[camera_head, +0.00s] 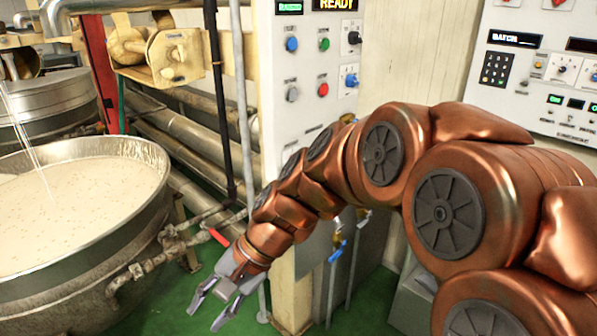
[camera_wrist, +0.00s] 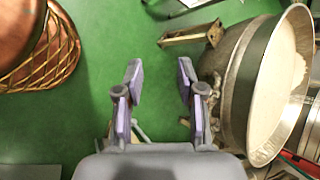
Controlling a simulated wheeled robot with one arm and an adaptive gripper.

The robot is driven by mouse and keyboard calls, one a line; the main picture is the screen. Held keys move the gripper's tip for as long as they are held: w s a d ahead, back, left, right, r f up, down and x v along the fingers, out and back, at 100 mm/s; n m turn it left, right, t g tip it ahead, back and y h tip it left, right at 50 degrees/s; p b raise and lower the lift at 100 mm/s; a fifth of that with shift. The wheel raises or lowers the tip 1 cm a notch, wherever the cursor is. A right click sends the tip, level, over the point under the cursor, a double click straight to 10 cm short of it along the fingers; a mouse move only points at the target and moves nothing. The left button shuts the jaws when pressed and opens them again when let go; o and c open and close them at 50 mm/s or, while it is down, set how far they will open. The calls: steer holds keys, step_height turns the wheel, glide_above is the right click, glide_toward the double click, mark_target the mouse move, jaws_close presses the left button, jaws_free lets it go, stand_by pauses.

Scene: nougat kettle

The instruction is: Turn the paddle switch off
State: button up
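A pale control panel (camera_head: 306,110) stands at the top centre of the head view. It carries a blue button (camera_head: 291,44), a green button (camera_head: 324,44), a grey button (camera_head: 292,93) and a red button (camera_head: 323,90). On its right side are a black rotary switch (camera_head: 354,38) and a blue rotary switch (camera_head: 351,80). I cannot tell which control is the paddle switch; the labels are too small to read. My gripper (camera_head: 206,314) is low, left of the panel's column, pointing down at the floor. In the wrist view my gripper (camera_wrist: 160,72) is open and empty.
A large kettle (camera_head: 150,225) of pale mix stands at the left, its rim also right in the wrist view (camera_wrist: 240,95). Pipes (camera_head: 170,122) run behind it. A second panel (camera_head: 535,95) is at the upper right. Green floor (camera_head: 195,285) lies below my gripper.

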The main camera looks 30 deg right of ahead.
steer(key=w+d+r+m+t+y+b, duration=0.1)
steer(key=w+d+m+t+b, duration=0.1)
steer(key=w+d+m+t, duration=0.5)
steer(key=w+d+r+m+t+y+b, duration=0.15)
steer(key=w+d+m, duration=0.25)
steer(key=w, duration=0.6)
steer(key=w+d+m+t+h+b, duration=0.1)
steer(key=w+d+m+t+h, duration=0.2)
steer(key=d, duration=0.7)
steer(key=w+d+m+t+h+b, duration=0.1)
steer(key=w+d+m+t+b, duration=0.1)
steer(key=d+m, duration=0.55)
steer(key=w+d+m+t+h+b, duration=0.1)
steer(key=w+d+m+t+h, duration=0.15)
steer(key=d, duration=0.85)
steer(key=x, duration=0.7)
steer(key=shift+a+r, duration=0.15)
steer(key=shift+c, duration=0.3)
jaws_close()
